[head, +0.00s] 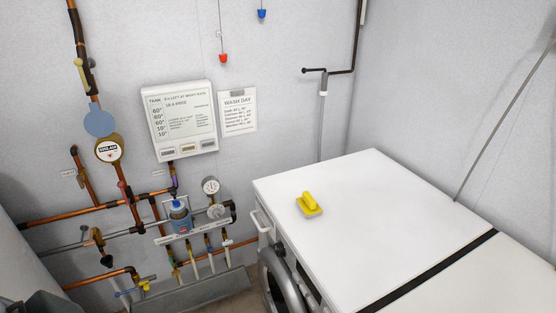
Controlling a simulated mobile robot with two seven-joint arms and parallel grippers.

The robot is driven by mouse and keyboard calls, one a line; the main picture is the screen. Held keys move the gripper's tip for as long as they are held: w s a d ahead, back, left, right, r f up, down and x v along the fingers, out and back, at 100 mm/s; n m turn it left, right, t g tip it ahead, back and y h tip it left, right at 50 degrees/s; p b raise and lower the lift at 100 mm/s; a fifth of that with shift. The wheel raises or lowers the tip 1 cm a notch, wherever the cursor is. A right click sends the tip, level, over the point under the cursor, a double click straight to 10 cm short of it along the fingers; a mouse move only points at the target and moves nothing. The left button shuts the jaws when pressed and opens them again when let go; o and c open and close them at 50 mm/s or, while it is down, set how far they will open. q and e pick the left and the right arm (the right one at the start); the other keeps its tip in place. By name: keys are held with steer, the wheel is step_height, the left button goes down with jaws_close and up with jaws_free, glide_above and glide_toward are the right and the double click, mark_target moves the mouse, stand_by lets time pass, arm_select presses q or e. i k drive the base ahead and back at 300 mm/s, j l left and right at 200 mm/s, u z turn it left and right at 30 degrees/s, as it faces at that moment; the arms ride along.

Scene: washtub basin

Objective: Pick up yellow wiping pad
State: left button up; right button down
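The yellow wiping pad (309,204) lies on the white top of a front-loading washing machine (370,190). It has a raised yellow handle and a paler, greyish underside. It sits near the machine's front left edge, with nothing touching it but the top. Neither of my grippers can be made out in the head view.
A dark strip (430,270) separates the machine top from another white surface at right. The machine top around the pad is clear.

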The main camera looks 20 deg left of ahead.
mark_target(308, 204)
steer(key=i+j+z, duration=0.3)
steer(key=i, duration=0.35)
steer(key=i+j+z, duration=0.3)
steer(key=i+j, duration=0.3)
